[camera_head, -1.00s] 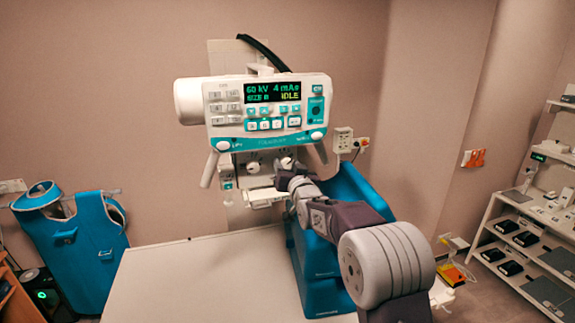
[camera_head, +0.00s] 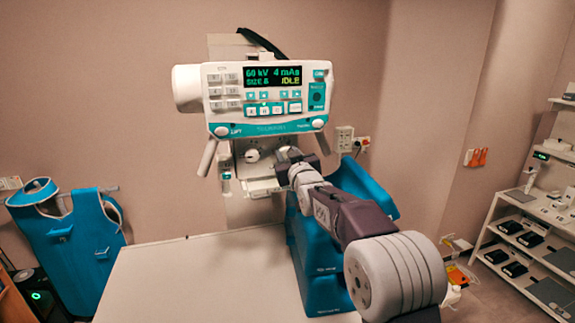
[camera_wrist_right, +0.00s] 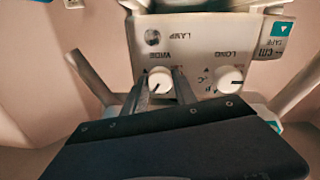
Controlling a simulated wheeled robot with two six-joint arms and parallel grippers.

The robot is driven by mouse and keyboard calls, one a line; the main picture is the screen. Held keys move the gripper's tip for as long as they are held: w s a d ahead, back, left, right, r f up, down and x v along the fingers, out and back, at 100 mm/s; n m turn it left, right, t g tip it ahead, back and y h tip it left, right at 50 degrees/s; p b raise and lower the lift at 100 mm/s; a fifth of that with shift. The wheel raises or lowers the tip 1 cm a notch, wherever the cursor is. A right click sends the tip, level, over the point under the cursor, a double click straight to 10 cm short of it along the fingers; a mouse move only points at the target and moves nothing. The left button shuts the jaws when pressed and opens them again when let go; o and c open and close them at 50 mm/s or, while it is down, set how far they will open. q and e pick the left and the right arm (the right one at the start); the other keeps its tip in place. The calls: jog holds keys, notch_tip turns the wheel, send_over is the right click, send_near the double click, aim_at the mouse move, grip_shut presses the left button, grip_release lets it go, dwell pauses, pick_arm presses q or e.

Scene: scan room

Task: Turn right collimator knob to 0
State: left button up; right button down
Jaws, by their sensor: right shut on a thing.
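The right collimator knob (camera_wrist_right: 160,80) is white, with the word WIDE printed beside it in the wrist view, which is upside down. A dark mark on it points toward the lower left there. My right gripper (camera_wrist_right: 160,76) is shut on this knob, one finger on each side. In the head view my right gripper (camera_head: 293,160) is at the collimator panel below the console and largely hides the right knob. The left knob (camera_head: 252,155) is free; it also shows in the wrist view (camera_wrist_right: 230,79), with LONG printed beside it. My left gripper is out of view.
The console (camera_head: 265,100) above the collimator reads 60 kV, 4 mAs and IDLE. Handles (camera_head: 207,158) hang at its sides. A white table (camera_head: 200,275) lies below, beside a blue stand (camera_head: 318,265). A blue apron (camera_head: 75,245) hangs at left; shelves (camera_head: 525,235) stand at right.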

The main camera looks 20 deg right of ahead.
jog(key=shift+d+n+y+b, duration=0.2)
jog(key=shift+n+b, duration=1.4)
jog(key=shift+n, duration=4.75)
jog(key=shift+a+n+y+b, duration=0.1)
jog(key=shift+n+y+b, duration=0.3)
jog(key=shift+n+b, duration=3.6)
jog(key=n+p, duration=0.4)
jog(key=n, duration=0.1)
jog(key=shift+p, duration=0.4)
jog(key=c, duration=1)
grip_release()
